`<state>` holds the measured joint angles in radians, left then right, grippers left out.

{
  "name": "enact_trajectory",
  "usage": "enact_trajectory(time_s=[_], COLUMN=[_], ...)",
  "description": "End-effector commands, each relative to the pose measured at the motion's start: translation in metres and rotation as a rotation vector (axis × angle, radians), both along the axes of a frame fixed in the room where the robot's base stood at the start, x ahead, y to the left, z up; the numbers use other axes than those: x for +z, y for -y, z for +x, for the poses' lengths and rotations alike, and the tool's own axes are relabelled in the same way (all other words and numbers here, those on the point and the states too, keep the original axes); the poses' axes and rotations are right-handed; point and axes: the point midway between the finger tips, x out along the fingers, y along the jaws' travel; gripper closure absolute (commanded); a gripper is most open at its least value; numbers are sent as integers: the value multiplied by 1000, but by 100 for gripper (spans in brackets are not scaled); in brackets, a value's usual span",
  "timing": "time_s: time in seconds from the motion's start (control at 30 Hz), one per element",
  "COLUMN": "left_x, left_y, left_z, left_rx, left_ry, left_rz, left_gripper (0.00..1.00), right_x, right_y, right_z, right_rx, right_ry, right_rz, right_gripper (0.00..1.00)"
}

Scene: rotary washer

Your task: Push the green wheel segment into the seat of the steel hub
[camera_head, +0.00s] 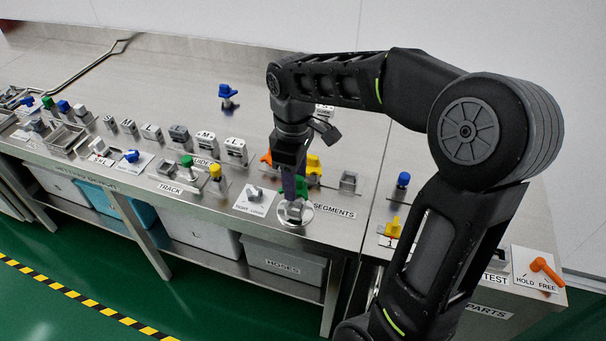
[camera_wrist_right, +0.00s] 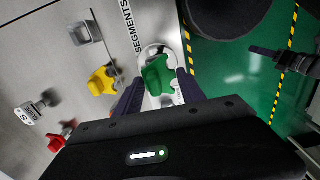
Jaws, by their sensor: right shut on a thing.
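The green wheel segment (camera_wrist_right: 157,76) is between the two fingers of my right gripper (camera_wrist_right: 160,92) in the right wrist view. The gripper is shut on it. The steel hub (camera_wrist_right: 149,53) is a round, pale metal piece under and just beyond the segment. In the head view my right gripper (camera_head: 293,186) points down over the steel hub (camera_head: 295,214) near the bench's front edge. Some green shows beside the fingers. The seat is largely hidden by the segment and fingers, so I cannot tell how far in the segment sits. My left gripper is not in view.
A yellow segment (camera_head: 314,165) and an orange piece (camera_head: 266,157) stand behind the hub. A steel block (camera_head: 348,181) is to its right. Green and yellow knobbed parts (camera_head: 215,172) stand left. The bench's front edge is close to the hub.

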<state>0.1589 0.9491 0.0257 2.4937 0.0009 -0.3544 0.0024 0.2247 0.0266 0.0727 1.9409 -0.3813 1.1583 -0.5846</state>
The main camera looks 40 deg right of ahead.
Motion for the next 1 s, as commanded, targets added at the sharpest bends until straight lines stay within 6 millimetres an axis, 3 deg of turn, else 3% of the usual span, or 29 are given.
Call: enact_trajectory(time_s=[0.53, 1.0], left_x=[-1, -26], left_y=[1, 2], left_z=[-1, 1], left_rx=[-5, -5], left_ry=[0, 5], left_rz=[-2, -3], left_gripper=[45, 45], right_x=[-2, -36], right_y=[-1, -1], right_z=[3, 3], right_rx=[21, 20], right_ry=[10, 10], right_rz=[-1, -1], right_gripper=[95, 95])
